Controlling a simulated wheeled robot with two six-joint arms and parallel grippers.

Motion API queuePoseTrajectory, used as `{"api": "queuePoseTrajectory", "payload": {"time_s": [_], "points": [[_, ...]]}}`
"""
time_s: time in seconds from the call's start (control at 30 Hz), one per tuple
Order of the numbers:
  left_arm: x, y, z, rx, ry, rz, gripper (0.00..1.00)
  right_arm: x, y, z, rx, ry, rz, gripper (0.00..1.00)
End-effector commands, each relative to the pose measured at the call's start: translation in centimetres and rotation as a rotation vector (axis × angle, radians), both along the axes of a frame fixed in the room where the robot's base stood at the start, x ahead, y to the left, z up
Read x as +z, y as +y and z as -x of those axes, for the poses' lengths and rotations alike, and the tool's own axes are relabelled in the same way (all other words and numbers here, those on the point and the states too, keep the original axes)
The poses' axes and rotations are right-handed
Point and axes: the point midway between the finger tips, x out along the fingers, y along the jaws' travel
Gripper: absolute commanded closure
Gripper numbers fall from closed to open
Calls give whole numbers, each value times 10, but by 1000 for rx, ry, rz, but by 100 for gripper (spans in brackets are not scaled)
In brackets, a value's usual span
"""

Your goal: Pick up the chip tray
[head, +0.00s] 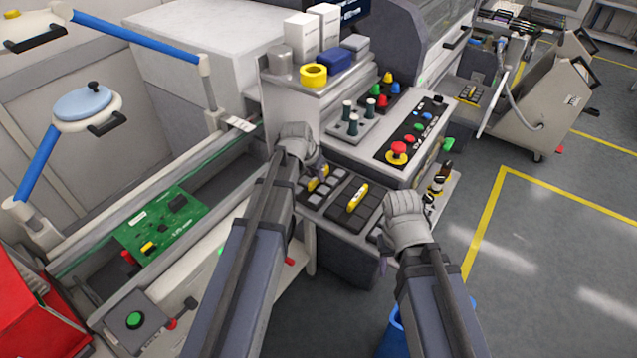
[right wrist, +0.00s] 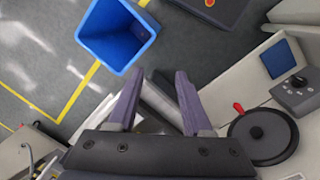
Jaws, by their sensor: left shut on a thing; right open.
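The chip tray (head: 340,204) is dark and shallow, divided into square cells, with yellow-and-black pieces on it. It lies in front of the control console in the head view. My left gripper (head: 319,168) is at the tray's far left side and is shut on it; its own hand hides part of the grip. My right gripper (head: 384,240) is open beside the tray's near right side. In the right wrist view its two fingers (right wrist: 158,100) stand apart with nothing clearly held between them. I cannot tell whether they touch the tray.
A control console (head: 385,140) with a red emergency button (head: 398,149) stands behind the tray. A green circuit board (head: 163,222) lies on the conveyor at left. A blue bin (right wrist: 117,35) stands on the floor. Open floor with yellow lines lies to the right.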

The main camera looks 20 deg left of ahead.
Motion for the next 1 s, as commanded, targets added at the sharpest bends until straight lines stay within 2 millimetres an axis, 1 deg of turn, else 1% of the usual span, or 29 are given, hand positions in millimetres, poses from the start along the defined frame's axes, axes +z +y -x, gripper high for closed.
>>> {"api": "queuePoseTrajectory", "payload": {"time_s": [0.53, 0.67, 0.87, 1.0], "points": [[0, 0, 0, 0, -1, 0, 100, 0, 0, 0, 0, 0, 0, 50], [3, 0, 0, 0, -1, 0, 100, 3, 0, 0, 0, 0, 0, 50], [20, -5, 2, -1, -1, 0, 100, 20, 0, 0, 0, 0, 0, 50], [40, -4, 1, 0, -1, 0, 100, 40, 0, 0, 0, 0, 0, 50]]}}
